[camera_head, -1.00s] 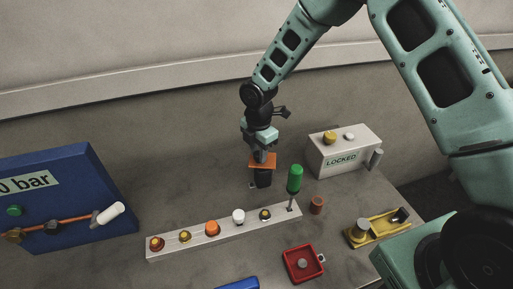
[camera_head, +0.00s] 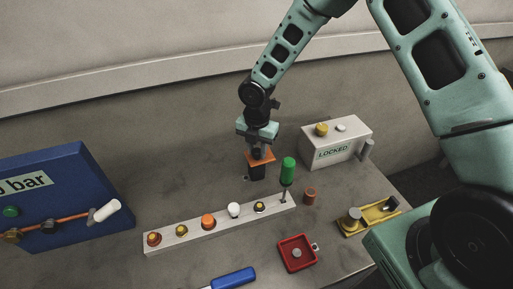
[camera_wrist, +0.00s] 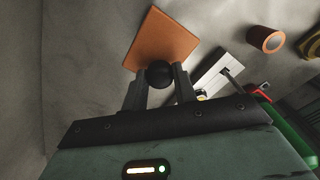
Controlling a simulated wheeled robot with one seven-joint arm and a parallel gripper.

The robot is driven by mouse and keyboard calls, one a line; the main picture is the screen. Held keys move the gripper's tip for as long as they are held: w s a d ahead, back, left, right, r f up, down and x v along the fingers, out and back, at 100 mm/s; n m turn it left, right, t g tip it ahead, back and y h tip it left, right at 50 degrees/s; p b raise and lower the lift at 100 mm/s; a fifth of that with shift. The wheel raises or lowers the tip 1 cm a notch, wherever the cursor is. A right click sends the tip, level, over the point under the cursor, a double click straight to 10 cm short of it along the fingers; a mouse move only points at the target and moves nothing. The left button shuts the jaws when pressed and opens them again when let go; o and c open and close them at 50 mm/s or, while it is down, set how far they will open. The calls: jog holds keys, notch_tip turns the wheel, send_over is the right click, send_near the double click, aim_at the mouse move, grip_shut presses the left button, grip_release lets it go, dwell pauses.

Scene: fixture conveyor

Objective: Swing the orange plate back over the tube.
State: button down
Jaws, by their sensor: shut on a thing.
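A white LOCKED box (camera_head: 335,142) is behind on the right. A brown cylinder (camera_head: 310,197), red tray (camera_head: 297,268), yellow tray (camera_head: 385,214) and blue panel (camera_head: 70,185) stand around.

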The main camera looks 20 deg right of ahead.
aim_at(257, 150)
jog(key=c, duration=1.1)
grip_release()
notch_tip(257, 150, up, 18)
jog(key=b, duration=0.2)
jog(key=shift+f+b, duration=0.25)
jog(key=shift+b, duration=0.15)
jog(key=s+a+f+m+b, duration=0.1)
jog(key=s+a+m, duration=0.1)
jog(key=s+m, duration=0.7)
jog(key=s+a+f+m+b, duration=0.1)
jog(key=s+m, duration=0.9)
jog(key=s, duration=1.1)
jog(key=shift+a+m+y+b, duration=0.3)
jog(key=shift+a+b, duration=0.4)
jog(key=shift+a, duration=0.45)
